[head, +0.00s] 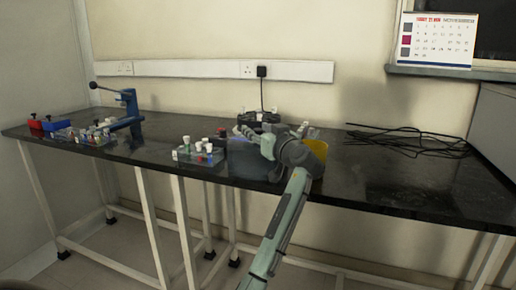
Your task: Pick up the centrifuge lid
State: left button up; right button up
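The centrifuge (243,160) is a dark grey box near the front edge of the black bench, right of the middle rack. A dark lid-like part (258,117) shows at its top and back, and I take it to be the centrifuge lid. My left gripper (254,134) is over the centrifuge top, just in front of that dark part. The gripper and wrist hide much of the centrifuge's top and right side. I cannot tell whether the fingers touch the lid or how far apart they are. My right gripper is not in view.
A tube rack (200,154) stands close left of the centrifuge. A yellow object (318,148) is partly hidden behind my wrist. A blue lever device (128,108), another rack (84,135) and red and blue boxes (48,123) stand far left. Black cables (410,141) lie right; the front right is clear.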

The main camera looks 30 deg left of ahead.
pick_arm(q)
grip_shut()
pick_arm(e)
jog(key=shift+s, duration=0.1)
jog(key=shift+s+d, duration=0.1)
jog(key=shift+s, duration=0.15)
